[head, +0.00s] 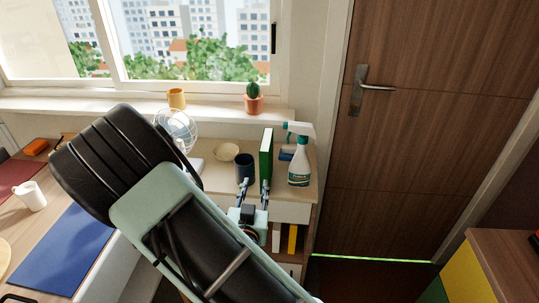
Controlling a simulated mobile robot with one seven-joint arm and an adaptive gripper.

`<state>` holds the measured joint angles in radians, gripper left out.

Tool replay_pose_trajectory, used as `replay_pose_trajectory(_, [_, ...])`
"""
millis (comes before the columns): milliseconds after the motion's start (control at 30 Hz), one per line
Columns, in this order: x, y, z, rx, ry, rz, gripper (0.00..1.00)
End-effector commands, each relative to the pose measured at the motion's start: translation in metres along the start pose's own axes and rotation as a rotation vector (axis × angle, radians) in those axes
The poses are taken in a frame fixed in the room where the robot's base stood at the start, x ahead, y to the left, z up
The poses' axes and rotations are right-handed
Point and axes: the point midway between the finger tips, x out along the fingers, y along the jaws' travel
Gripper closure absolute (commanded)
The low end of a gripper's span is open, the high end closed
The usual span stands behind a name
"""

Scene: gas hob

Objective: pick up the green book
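The green book (267,155) stands upright on the light wooden top of a low cabinet (217,180), its narrow edge towards me. My gripper (254,186) is in front of it, low at the cabinet's front edge. Its two fingers are spread, with nothing visible between them. The right fingertip overlaps the foot of the book in the picture; I cannot tell whether they touch. The left fingertip is in front of a dark blue cup (244,165).
A spray bottle (299,170) stands close right of the book, with a small blue item (286,153) behind. A cactus pot (254,103) is on the sill. My arm hides much of the lower middle.

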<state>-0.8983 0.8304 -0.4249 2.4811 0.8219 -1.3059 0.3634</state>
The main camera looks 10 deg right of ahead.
Motion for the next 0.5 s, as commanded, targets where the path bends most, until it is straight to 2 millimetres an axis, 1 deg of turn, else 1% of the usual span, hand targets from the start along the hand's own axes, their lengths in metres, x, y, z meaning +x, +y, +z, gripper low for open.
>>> replay_pose_trajectory(33, [-0.004, 0.004, 0.004, -0.024, 0.028, 0.005, 0.71])
replay_pose_trajectory(167, [-0.01, 0.01, 0.003, -0.053, 0.089, 0.013, 0.71])
replay_pose_trajectory(233, [-0.009, 0.012, 0.001, -0.06, 0.104, 0.015, 0.71])
replay_pose_trajectory(333, [0.002, 0.013, -0.001, -0.063, 0.114, 0.018, 0.71])
replay_pose_trajectory(500, [0.029, 0.013, -0.005, -0.063, 0.113, 0.018, 0.71])
